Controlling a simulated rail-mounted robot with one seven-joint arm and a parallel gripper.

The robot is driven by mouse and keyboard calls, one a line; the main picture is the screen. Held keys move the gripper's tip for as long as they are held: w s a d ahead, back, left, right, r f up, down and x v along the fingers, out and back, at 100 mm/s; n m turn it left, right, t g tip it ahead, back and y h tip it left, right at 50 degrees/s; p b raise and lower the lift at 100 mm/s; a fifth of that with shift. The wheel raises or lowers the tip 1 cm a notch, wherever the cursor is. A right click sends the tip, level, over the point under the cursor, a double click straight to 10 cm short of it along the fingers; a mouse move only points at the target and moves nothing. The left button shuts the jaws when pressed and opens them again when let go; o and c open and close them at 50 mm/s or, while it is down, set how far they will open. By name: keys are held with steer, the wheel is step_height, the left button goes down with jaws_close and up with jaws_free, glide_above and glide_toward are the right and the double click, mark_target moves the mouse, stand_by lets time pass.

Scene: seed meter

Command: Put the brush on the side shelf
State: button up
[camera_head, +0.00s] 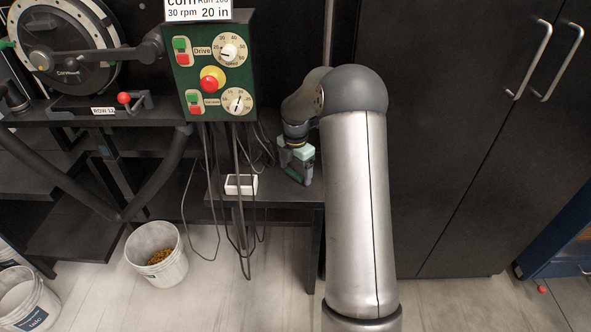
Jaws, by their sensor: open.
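The side shelf (272,190) is a small dark surface below and right of the green control box. My arm reaches down from the right, and my gripper (297,175) is low over the right part of this shelf. The gripper is open, with green and dark parts around its fingers. I cannot tell whether any of the green there belongs to a brush, and I cannot make out the brush for certain. A small white block with a dark top (241,184) is at the shelf's left end, apart from the gripper.
Cables hang from the control box (212,65) in front of the shelf's left side. The seed meter disc (62,70) stands on the bench at left. A white bucket with seeds (156,254) is on the floor. A dark cabinet (440,150) fills the right.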

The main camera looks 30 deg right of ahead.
mark_target(296, 173)
step_height(296, 173, up, 11)
steer(key=p, duration=0.2)
steer(key=s+a+r+m, duration=0.4)
steer(key=s+a+m, duration=0.1)
steer(key=s+a, duration=0.2)
steer(key=s+a+m, duration=0.3)
steer(key=s+m, duration=0.2)
steer(key=s, duration=0.3)
steer(key=s+a+f+m, duration=0.1)
steer(key=s+a+m, duration=0.3)
steer(key=s, duration=0.5)
steer(key=s+a+f+m, duration=0.1)
steer(key=s+a+m, duration=0.2)
steer(key=s+m, duration=0.4)
steer(key=shift+s+a+f, duration=0.25)
steer(key=shift+s+a, duration=0.1)
steer(key=shift+s, duration=0.8)
